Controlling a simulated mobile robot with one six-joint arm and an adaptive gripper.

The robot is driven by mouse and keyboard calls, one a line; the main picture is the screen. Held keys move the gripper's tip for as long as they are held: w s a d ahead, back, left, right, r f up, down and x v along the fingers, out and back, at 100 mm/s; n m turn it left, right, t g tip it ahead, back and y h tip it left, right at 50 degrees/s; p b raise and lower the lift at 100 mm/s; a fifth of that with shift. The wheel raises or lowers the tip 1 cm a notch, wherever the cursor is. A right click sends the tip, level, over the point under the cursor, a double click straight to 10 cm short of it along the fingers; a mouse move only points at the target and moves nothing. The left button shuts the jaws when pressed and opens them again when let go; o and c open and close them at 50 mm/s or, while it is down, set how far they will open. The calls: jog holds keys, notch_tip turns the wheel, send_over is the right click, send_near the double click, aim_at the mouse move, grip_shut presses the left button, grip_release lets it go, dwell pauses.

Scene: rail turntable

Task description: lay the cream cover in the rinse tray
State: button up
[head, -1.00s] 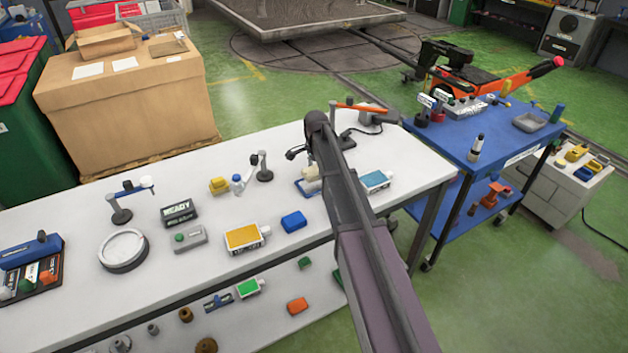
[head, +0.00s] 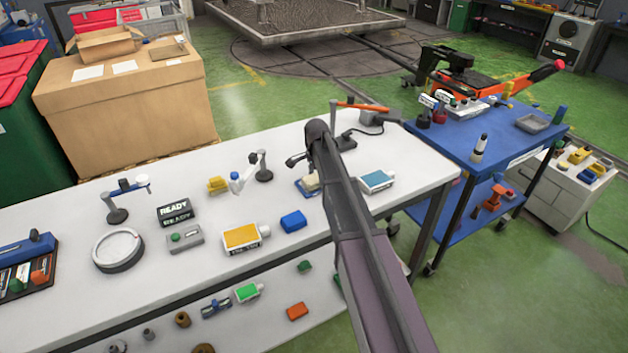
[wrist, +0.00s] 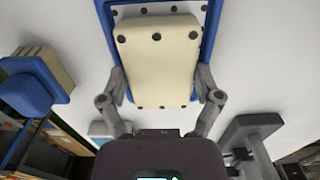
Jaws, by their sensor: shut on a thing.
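The cream cover (wrist: 158,60) is a rounded block with dark screw heads around its edge. In the wrist view it lies between the fingers of my gripper (wrist: 161,84), which is shut on its sides. A blue base (wrist: 212,30) shows behind the cover; I cannot tell whether the two touch. A shallow grey tray (head: 532,122), probably the rinse tray, stands on the blue cart at the right and looks empty.
A floor gap separates bench and cart.

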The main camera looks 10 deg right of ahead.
aim_at(316, 178)
jog(key=shift+f, duration=0.15)
jog(key=o, duration=1.1)
notch_tip(316, 178, up, 12)
jog(key=p, duration=1.2)
jog(key=shift+r, duration=0.2)
jog(key=shift+s, duration=0.1)
